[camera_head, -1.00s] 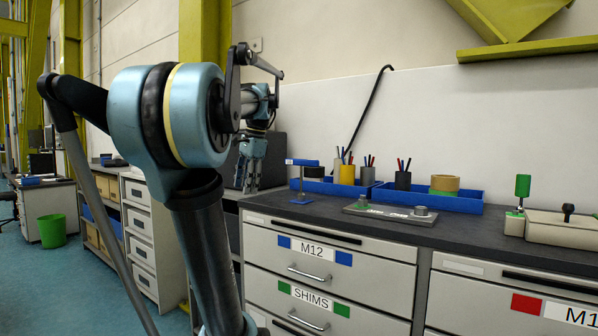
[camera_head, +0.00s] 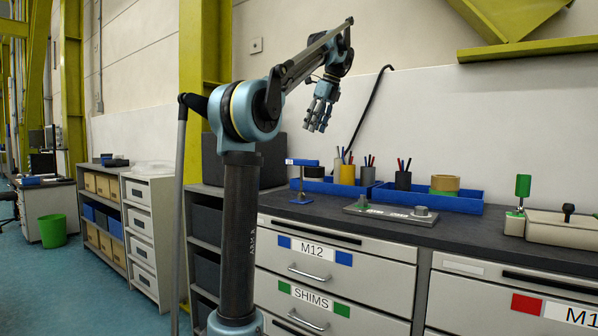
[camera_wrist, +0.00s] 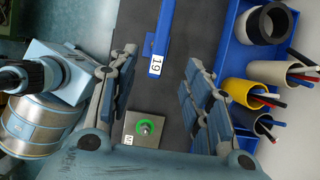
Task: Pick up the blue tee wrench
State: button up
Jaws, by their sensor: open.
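The blue tee wrench (camera_head: 302,162) stands upright on the dark worktop, its crossbar on top and a blue foot below. In the wrist view its blue crossbar (camera_wrist: 161,45) carries a white label reading 19 and lies ahead of the space between my fingers. My gripper (camera_head: 318,118) is open and empty. It hangs in the air above the wrench and a little to its right in the head view, fingers pointing down. In the wrist view the fingers of my gripper (camera_wrist: 158,68) are spread on both sides. The wrench's stem is hidden under the crossbar there.
A grey plate with studs (camera_head: 390,212) lies right of the wrench; a green ring (camera_wrist: 147,128) shows in the wrist view. A dark box (camera_head: 245,160) stands left.

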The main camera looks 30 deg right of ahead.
aim_at(301, 165)
jog(key=x, duration=1.6)
jog(key=shift+w+f, duration=0.2)
jog(key=shift+f, duration=0.1)
jog(key=shift+c, duration=0.2)
grip_shut()
